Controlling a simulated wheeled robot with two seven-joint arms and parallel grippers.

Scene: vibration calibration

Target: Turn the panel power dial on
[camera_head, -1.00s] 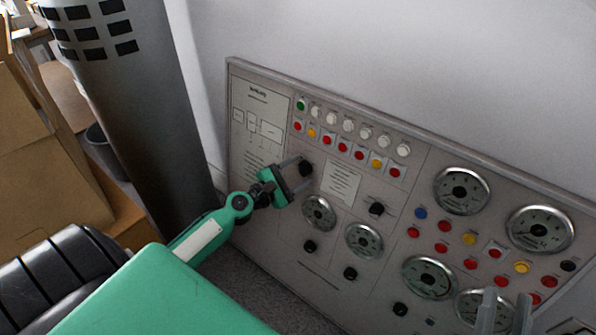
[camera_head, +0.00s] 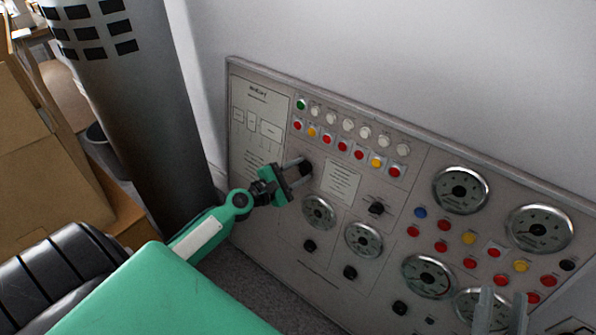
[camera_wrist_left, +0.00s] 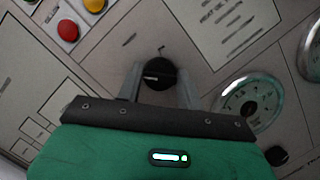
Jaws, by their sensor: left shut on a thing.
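The grey control panel (camera_head: 285,240) stands against the wall and fills the middle and right of the head view. A black dial (camera_head: 305,167) sits on its left part, below the rows of buttons. My left gripper (camera_head: 299,168) reaches the panel from the left and is shut on this dial. In the left wrist view the dial (camera_wrist_left: 158,75) is between the two grey fingers, with a light mark across its face. My right gripper (camera_head: 502,312) shows only as two grey fingers at the bottom right of the head view, spread apart with a gap between them.
Round gauges (camera_head: 319,212) sit right of and below the held dial. Other black knobs (camera_head: 376,208) and several coloured buttons (camera_head: 342,146) are close by. A grey cylinder (camera_head: 150,110) and cardboard boxes (camera_head: 50,150) stand at the left.

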